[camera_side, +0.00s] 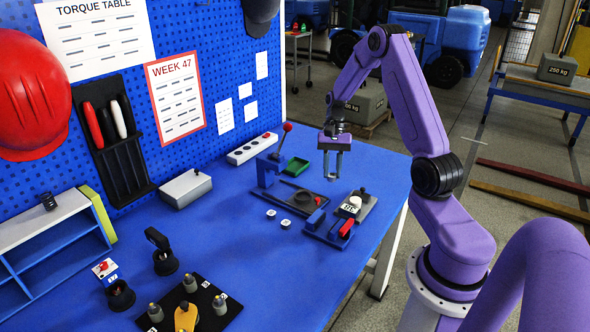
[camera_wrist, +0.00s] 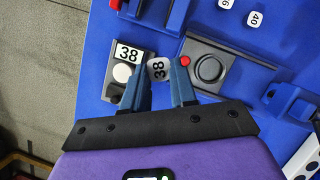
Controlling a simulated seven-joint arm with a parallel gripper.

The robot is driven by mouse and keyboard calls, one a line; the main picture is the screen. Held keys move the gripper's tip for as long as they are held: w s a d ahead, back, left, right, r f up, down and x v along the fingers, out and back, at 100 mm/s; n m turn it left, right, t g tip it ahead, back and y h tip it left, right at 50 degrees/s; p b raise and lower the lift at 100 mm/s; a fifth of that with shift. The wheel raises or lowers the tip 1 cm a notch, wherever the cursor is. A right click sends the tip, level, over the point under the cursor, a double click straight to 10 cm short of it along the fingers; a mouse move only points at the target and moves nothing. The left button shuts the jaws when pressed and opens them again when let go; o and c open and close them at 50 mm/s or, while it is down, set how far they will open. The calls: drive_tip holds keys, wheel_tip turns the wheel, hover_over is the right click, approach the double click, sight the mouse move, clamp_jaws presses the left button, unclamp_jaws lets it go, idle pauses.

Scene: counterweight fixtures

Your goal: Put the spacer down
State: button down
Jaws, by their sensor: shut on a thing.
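The spacer (camera_wrist: 159,69) is a small white piece marked 38, between the fingertips in the wrist view. My gripper (camera_wrist: 160,78) is shut on it. In the wrist view the round seat (camera_wrist: 209,68) lies just right of the fingers. A dark block with a 38 label (camera_wrist: 128,53) and a white round knob lies just left of them; it also shows in the side view (camera_side: 352,205).
Two other white spacers (camera_wrist: 256,19) lie flat on the table, one marked 40. Open blue table (camera_side: 235,250) lies at the left.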

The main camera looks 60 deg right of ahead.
drive_tip(key=w+d+m+t, duration=0.2)
drive_tip(key=w+m+t, duration=0.2)
drive_tip(key=m, duration=0.7)
drive_tip(key=m+t+h, duration=0.3)
drive_tip(key=m+h, duration=0.1)
drive_tip(key=m, duration=0.9)
hover_over(294, 168)
drive_tip(key=s, duration=0.2)
wheel_tip(294, 168, down, 8)
drive_tip(key=shift+r, duration=0.2)
drive_tip(key=shift+w+d+f, duration=0.15)
drive_tip(key=shift+w+f, duration=0.2)
drive_tip(key=shift+f, duration=1.5)
drive_tip(key=shift+f, duration=0.1)
drive_tip(key=c, duration=0.9)
unclamp_jaws()
